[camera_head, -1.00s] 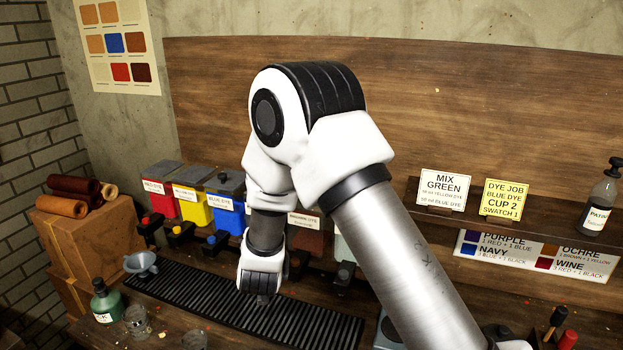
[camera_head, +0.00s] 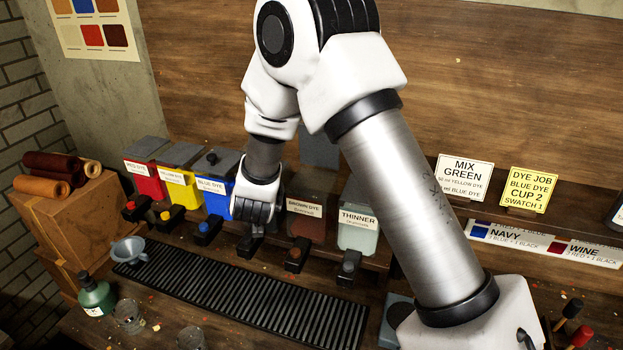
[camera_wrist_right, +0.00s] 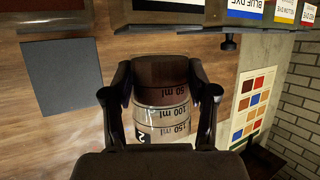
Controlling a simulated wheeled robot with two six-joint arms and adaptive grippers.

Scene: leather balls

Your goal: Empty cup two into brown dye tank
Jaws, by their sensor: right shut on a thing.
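My right gripper (camera_head: 255,230) hangs in front of the tank row, between the blue dye tank (camera_head: 215,202) and the brown dye tank (camera_head: 306,226). In the right wrist view my right gripper (camera_wrist_right: 163,108) is shut on a clear graduated cup (camera_wrist_right: 162,118), with ml marks and part of a 2. Dark brown shows at its 50 ml end; I cannot tell whether that is liquid or background. In the head view the cup is not clearly visible. The brown tank's label and front show. A grey panel (camera_head: 319,148) stands upright behind it. My left gripper is not in view.
Red (camera_head: 148,182), yellow (camera_head: 180,192) and thinner (camera_head: 357,235) tanks share the row, with taps in front. A black slatted rack (camera_head: 240,300) runs below. Two glass cups (camera_head: 128,316) (camera_head: 190,338), a green bottle (camera_head: 96,295) and a funnel (camera_head: 129,250) stand at left.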

